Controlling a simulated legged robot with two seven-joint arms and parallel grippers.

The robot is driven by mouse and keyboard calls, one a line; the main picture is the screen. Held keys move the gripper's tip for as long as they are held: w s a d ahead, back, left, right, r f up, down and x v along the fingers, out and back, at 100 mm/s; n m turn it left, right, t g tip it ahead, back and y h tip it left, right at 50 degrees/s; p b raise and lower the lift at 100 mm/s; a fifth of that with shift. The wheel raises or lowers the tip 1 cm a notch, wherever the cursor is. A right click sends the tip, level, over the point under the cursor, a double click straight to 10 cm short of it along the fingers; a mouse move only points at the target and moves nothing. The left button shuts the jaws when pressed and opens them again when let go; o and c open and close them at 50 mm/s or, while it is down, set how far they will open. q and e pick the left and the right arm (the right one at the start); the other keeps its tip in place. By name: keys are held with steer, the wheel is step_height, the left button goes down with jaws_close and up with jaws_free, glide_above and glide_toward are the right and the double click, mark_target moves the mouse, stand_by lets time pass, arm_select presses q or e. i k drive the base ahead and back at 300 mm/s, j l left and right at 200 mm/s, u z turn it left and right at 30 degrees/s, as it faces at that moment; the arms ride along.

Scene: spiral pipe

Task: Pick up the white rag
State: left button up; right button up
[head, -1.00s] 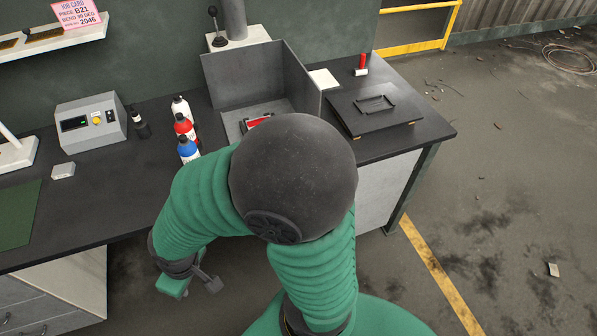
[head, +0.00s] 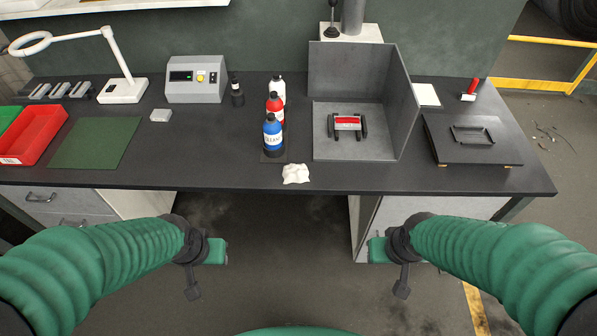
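The white rag (head: 296,173) lies crumpled near the front edge of the dark workbench (head: 225,178), just in front of the blue bottle (head: 273,137). My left gripper (head: 216,251) is below and to the left of the rag, in front of the bench edge. My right gripper (head: 377,250) is below and to the right of it, also off the bench. Both grippers are apart from the rag and appear to hold nothing. Their fingers are seen too poorly to tell open from shut.
Red and white bottles stand behind the blue one. A grey open-sided box (head: 358,138) with a red-and-black part is to the right, and a black lid (head: 470,140) beyond it. A green mat (head: 90,143) and red tray (head: 32,132) are left. The bench front right of the rag is clear.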

mark_target(292, 173)
steer(key=i+l, duration=0.2)
steer(key=l, duration=0.15)
steer(key=i+l, duration=0.2)
steer(key=l, duration=0.2)
steer(key=i+l, duration=0.2)
steer(key=l, duration=0.15)
steer(key=i+l+u, duration=0.1)
steer(key=l, duration=0.25)
steer(key=i, duration=0.05)
